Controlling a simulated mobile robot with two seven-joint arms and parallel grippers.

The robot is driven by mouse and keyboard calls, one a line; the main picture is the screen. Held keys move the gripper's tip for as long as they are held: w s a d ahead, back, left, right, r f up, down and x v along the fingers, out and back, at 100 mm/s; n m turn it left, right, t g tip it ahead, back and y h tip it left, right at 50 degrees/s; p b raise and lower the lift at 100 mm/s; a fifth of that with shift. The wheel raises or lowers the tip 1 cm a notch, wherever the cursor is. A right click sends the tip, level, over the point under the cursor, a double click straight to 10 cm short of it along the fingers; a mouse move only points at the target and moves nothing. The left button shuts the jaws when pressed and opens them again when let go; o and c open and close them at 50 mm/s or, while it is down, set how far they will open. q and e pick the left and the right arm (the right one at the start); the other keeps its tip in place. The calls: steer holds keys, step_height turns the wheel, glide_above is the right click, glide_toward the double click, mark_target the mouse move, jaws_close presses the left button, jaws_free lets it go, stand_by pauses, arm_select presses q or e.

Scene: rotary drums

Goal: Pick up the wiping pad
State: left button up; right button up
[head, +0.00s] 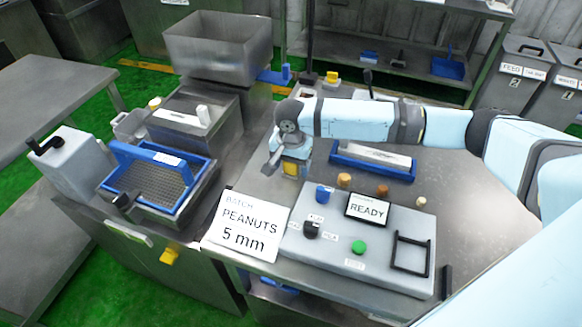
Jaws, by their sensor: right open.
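My right arm reaches in from the right, and its open right gripper (272,163) points down over the steel table, left of the blue tray. A small yellow block (291,168) shows right beside the fingers; I cannot tell whether it is the wiping pad or whether the fingers touch it. A flat white and grey piece (372,153) lies in the blue tray (402,174), partly behind my forearm; it may also be a pad. My left gripper is not in view.
A grey control box (330,255) with knobs, a green button and a READY display (368,207) stands in front. A PEANUTS 5 mm card (247,226) lies left of it. A blue-framed sieve (160,178) and a steel hopper (222,45) stand left.

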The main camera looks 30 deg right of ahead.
steer(key=shift+f, duration=0.2)
steer(key=c, duration=0.9)
steer(key=shift+r, duration=0.15)
steer(key=shift+c, duration=0.2)
step_height(320, 180, up, 20)
steer(key=p, duration=0.1)
